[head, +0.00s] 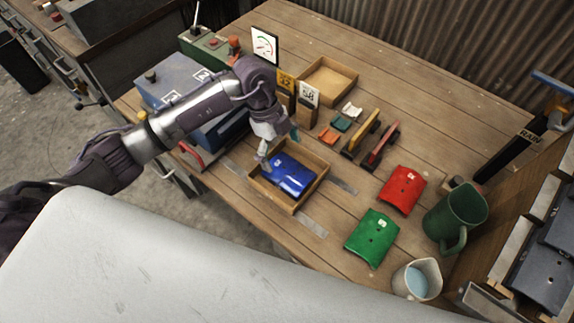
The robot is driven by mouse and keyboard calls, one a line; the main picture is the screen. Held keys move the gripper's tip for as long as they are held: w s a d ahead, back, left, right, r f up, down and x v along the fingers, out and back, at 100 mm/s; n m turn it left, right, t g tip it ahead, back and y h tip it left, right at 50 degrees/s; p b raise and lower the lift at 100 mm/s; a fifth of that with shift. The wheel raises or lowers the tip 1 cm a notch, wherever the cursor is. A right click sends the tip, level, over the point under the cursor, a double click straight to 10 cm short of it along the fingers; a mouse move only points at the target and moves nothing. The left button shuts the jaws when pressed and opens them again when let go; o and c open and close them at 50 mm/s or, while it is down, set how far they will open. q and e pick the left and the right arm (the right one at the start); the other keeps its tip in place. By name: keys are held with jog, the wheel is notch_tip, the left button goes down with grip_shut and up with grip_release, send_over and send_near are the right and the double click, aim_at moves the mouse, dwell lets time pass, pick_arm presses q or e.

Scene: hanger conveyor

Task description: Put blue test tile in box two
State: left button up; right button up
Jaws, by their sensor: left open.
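The blue test tile (290,175) is a glossy curved plate with a small white mark. It lies in a shallow open wooden tray (307,195) at the middle of the bench. My left gripper (279,147) is open and empty, at the tray's far-left side beside the tile's upper end. I cannot tell whether a finger touches the tile. A blue-grey metal box (160,75) with white number labels stands at the left end of the bench; one label appears to read 2. My left arm hides part of it. My right gripper is out of view.
A red tile (403,189) and a green tile (371,238) lie right of the tray. A green pitcher (455,215) and a white cup (417,280) stand near the right edge. An empty wooden tray (345,88), number cards and two handled tools stand behind.

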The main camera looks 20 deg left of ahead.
aim_at(278, 164)
pick_arm(q)
jog(key=v, duration=0.4)
dwell(0.4)
